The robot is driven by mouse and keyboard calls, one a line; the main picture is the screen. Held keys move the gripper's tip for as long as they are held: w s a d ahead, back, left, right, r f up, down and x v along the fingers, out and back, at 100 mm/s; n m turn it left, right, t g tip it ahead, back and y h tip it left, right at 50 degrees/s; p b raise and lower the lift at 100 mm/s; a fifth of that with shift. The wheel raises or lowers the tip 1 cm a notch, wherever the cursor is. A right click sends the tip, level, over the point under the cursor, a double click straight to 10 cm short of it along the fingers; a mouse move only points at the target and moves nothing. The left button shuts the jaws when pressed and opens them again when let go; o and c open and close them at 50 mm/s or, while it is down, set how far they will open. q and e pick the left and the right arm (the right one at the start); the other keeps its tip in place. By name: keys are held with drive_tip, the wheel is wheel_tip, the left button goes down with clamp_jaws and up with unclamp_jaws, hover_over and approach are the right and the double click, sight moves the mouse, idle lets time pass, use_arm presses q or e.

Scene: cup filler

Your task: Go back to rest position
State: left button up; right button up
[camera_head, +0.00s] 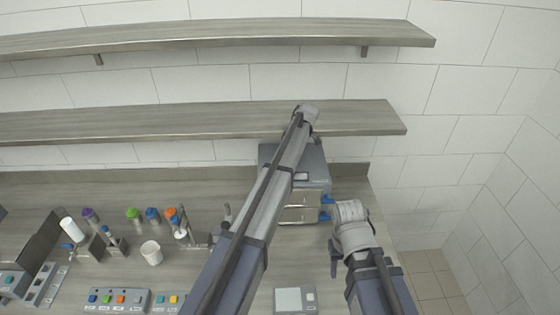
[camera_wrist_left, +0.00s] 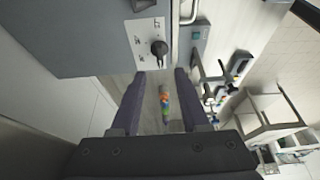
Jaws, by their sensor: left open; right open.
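My left gripper (camera_wrist_left: 160,72) is open in the left wrist view, with two dark fingers apart and nothing held between them. A grey machine (camera_wrist_left: 100,35) with a black knob (camera_wrist_left: 158,48) stands just ahead of its fingertips. In the head view my left arm reaches up across the middle in front of the grey machine (camera_head: 315,165), and it hides its own gripper. My right arm comes up from the bottom right, and my right gripper (camera_head: 334,262) shows small and dark beside its bent joint. It holds nothing that I can see.
Two wooden shelves (camera_head: 200,122) span the wall above the counter (camera_head: 180,275). A white cup (camera_head: 151,252) stands near bottles with purple, green, blue and orange tops on the left. Button panels (camera_head: 117,299) lie at the front. A pale square device (camera_head: 294,300) sits between my arms.

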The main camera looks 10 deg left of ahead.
idle(0.3)
use_arm(q)
drive_tip(key=s+d+f+m+h+b, duration=0.1)
drive_tip(key=s+d+f+m+b, duration=0.3)
drive_tip(key=s, duration=0.8)
drive_tip(key=s+d+f+m+h+b, duration=0.1)
drive_tip(key=s+d+f+m+b, duration=0.4)
drive_tip(key=s+f+m+b, duration=0.4)
drive_tip(key=s+d+f+m+t+h+b, duration=0.1)
drive_tip(key=s+d+f+m+b, duration=0.3)
drive_tip(key=s+m, duration=0.8)
drive_tip(key=s+f+b, duration=0.2)
drive_tip(key=s+f, duration=0.2)
drive_tip(key=s, duration=0.1)
drive_tip(key=shift+d, duration=0.35)
